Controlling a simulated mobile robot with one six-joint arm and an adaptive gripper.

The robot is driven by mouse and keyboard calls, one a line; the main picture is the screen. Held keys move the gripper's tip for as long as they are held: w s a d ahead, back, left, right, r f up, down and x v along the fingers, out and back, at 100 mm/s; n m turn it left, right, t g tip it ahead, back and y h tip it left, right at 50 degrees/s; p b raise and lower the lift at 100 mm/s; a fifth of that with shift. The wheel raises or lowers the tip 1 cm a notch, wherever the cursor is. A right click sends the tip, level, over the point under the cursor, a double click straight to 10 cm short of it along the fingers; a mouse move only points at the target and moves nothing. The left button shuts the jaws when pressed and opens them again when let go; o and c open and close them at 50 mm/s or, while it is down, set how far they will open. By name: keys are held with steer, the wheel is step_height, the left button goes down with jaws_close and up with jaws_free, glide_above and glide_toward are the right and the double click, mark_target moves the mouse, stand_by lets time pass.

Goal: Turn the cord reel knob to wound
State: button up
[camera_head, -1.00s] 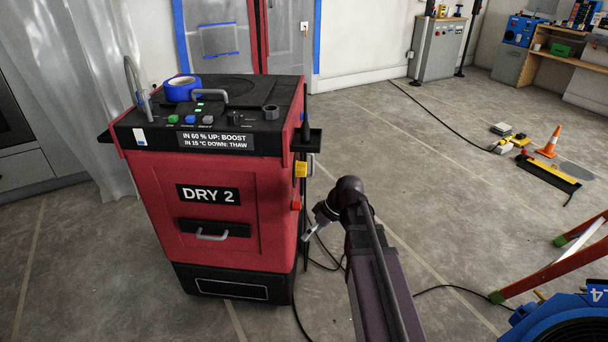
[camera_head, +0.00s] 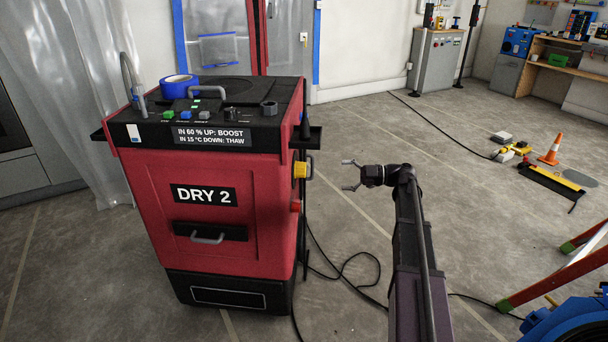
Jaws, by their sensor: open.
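The red and black dryer cabinet (camera_head: 150,200), labelled DRY 2, stands at the left. A yellow knob-like part (camera_head: 299,170) sticks out of its right side near the top, with a grey piece beside it. A smaller red part (camera_head: 295,206) sits below the yellow one. A black knob (camera_head: 230,114) is on the top panel. I cannot read a cord reel label on any of these. My gripper (camera_head: 347,175) is open and empty, with its fingers pointing left. In the picture it is just right of the yellow part, with a gap between them.
A black cable (camera_head: 350,272) lies looped on the floor right of the cabinet. Blue tape (camera_head: 181,87) and a grey handle are on the cabinet top. An orange ladder (camera_head: 560,275) and blue machine (camera_head: 570,322) are at lower right. An orange cone (camera_head: 551,150) stands farther back.

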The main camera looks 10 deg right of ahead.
mark_target(304, 169)
steer(key=shift+w+d+r+n+y, duration=0.15)
steer(key=shift+d+r+n, duration=0.05)
steer(key=shift+d, duration=0.15)
steer(key=shift+w+d+r+n+y, duration=0.1)
steer(key=shift+d+r+n+y, duration=0.1)
steer(key=shift+d, duration=0.1)
steer(key=shift+a+f, duration=0.1)
steer(key=shift+a, duration=0.05)
steer(key=x, duration=1.3)
steer(key=shift+w+a, duration=0.2)
steer(key=shift+a, duration=0.05)
steer(key=c, duration=1.1)
steer(key=shift+o, duration=0.2)
steer(key=shift+d, duration=0.15)
